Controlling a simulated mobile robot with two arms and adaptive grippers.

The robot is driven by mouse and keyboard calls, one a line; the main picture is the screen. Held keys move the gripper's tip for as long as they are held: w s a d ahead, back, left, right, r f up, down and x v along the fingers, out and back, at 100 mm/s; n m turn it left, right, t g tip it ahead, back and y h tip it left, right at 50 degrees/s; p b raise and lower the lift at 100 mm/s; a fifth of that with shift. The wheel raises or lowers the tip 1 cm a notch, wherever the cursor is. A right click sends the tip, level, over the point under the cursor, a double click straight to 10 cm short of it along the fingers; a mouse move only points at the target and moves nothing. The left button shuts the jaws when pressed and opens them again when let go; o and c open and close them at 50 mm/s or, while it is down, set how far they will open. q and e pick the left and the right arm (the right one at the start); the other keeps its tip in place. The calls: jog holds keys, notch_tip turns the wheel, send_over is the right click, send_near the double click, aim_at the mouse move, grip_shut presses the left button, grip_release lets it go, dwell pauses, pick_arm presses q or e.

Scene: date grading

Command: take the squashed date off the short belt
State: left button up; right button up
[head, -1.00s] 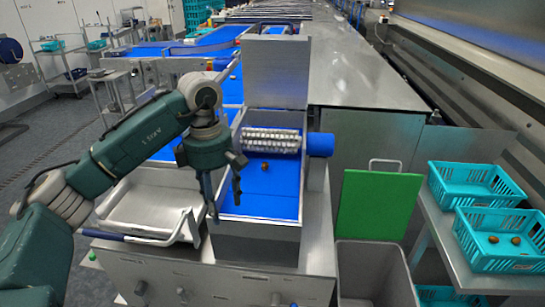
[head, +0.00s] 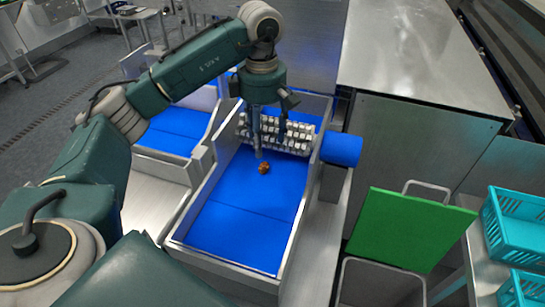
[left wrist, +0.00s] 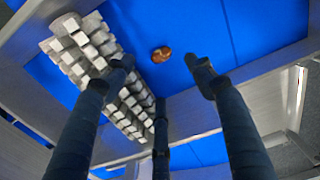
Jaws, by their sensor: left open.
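A small reddish-brown date (head: 263,168) lies on the blue short belt (head: 240,222), just in front of the pale studded roller (head: 290,137). In the left wrist view the date (left wrist: 161,54) shows a lighter patch; I cannot tell how flattened it is. My left gripper (head: 270,147) hangs over the belt, fingers pointing down, close to the date on its roller side. In the left wrist view its open fingers (left wrist: 159,72) are spread and empty, with the date beyond their tips. My right gripper is not in view.
Metal side walls (head: 291,235) border the belt. A blue cylinder (head: 342,150) juts out at the roller's right end. A green board (head: 408,230) stands to the right, with teal crates (head: 505,235) beyond it.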

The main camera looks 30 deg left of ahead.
aim_at(264, 164)
pick_arm(q)
jog(key=f, duration=0.3)
jog(key=shift+s+f+p, duration=0.35)
jog(key=f+p, duration=0.1)
jog(key=f, duration=0.2)
jog(key=f+p, duration=0.1)
jog(key=f, duration=0.1)
jog(key=shift+w+a+f+p, duration=0.1)
jog(key=shift+w+f+p, duration=0.15)
jog(key=shift+f+p, duration=0.05)
jog(key=shift+f, duration=0.15)
jog(key=c, duration=1)
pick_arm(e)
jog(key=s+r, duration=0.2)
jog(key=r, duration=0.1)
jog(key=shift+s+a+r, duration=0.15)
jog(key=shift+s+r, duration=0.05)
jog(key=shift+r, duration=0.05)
